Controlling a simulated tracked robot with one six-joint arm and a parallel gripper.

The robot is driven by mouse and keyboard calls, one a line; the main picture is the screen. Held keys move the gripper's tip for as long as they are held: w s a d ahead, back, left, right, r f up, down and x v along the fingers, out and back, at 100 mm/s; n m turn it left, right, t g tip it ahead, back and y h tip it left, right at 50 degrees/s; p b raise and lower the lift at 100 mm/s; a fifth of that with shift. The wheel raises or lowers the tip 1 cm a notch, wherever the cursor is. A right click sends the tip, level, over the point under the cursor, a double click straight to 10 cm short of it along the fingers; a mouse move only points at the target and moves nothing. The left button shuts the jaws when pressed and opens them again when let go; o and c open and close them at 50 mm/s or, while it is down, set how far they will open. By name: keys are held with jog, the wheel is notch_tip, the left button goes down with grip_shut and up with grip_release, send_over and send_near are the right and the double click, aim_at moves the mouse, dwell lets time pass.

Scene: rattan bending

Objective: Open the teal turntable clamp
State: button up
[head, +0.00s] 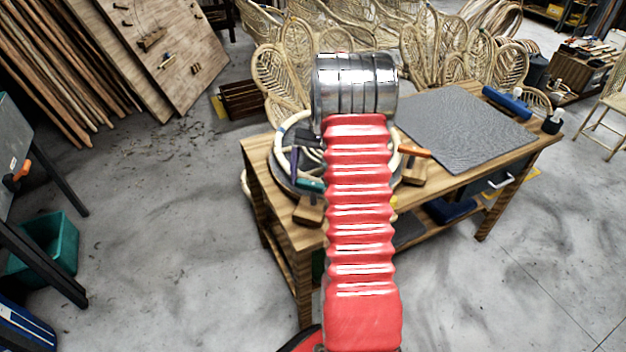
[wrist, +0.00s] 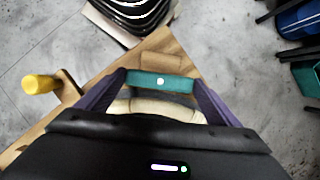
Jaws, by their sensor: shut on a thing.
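The teal clamp (head: 311,184) sits at the near left rim of the round turntable (head: 283,178) on the wooden bench. In the wrist view its teal bar (wrist: 160,82) lies crosswise between the two purple fingers, with a wooden block below it. My gripper (wrist: 160,77) is shut on the teal clamp. In the head view one purple finger of my gripper (head: 295,167) shows just above the clamp. My red arm hides much of the turntable. A pale rattan ring (wrist: 155,107) lies along the turntable.
An orange-handled clamp (head: 414,151) is at the turntable's right, and a yellow handle (wrist: 40,84) shows at left in the wrist view. A grey mat (head: 465,125) and blue tool (head: 507,100) lie on the bench's right. Rattan chair backs stand behind.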

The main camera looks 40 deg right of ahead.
jog(key=shift+w+d+r, duration=0.1)
jog(key=shift+w+d, duration=0.05)
jog(key=o, duration=0.9)
jog(key=v, duration=1.3)
jog(key=shift+r, duration=0.25)
